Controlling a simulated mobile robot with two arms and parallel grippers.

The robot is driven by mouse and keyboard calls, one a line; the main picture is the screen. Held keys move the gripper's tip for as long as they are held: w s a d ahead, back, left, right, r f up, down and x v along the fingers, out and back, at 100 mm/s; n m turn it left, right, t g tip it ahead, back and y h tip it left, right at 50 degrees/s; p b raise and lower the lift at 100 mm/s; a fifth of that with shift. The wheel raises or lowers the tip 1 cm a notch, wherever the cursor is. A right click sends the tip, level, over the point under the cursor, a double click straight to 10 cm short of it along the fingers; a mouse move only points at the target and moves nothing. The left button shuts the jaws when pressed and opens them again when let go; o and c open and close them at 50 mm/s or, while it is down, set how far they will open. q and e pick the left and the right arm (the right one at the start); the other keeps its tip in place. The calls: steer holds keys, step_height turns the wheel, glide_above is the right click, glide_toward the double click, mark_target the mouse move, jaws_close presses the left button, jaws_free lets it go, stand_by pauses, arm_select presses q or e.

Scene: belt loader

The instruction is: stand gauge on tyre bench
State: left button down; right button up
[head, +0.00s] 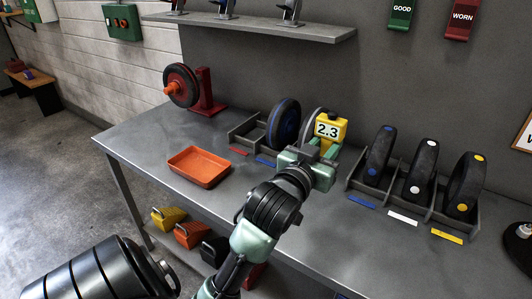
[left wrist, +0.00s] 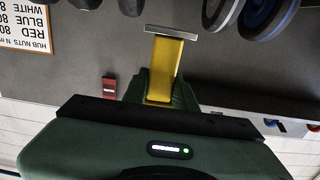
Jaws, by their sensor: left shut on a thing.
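A yellow gauge (head: 329,127) with a white display reading 2.3 is held in my left gripper (head: 318,152) over the grey tyre bench (head: 140,136). The left gripper's green fingers are shut on the gauge. In the left wrist view the yellow gauge body (left wrist: 166,65) sits between the fingers, with a flat grey plate (left wrist: 172,30) at its far end. The gauge looks roughly upright in the head view. I cannot tell how far it is above the bench top. It hides part of a wheel behind it. My right gripper is not in view.
An orange tray (head: 200,166) lies left of the gripper. A rack with a blue-hubbed wheel (head: 284,125) stands behind. Another rack with tyres (head: 420,170) stands to the right. A red stand with a wheel (head: 182,86) is at the back left. Bare bench lies between.

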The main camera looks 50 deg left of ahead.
arm_select(q)
steer(key=shift+a+f, duration=0.2)
steer(key=f+b, duration=0.1)
steer(key=f, duration=0.8)
steer(key=f+b, duration=0.2)
steer(key=f, duration=0.8)
steer(key=shift+d+f, duration=0.2)
steer(key=shift+f, duration=0.1)
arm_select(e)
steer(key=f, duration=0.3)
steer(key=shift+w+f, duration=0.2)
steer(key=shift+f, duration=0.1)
arm_select(q)
steer(key=shift+f, duration=0.15)
steer(key=c, duration=1.1)
jaws_free()
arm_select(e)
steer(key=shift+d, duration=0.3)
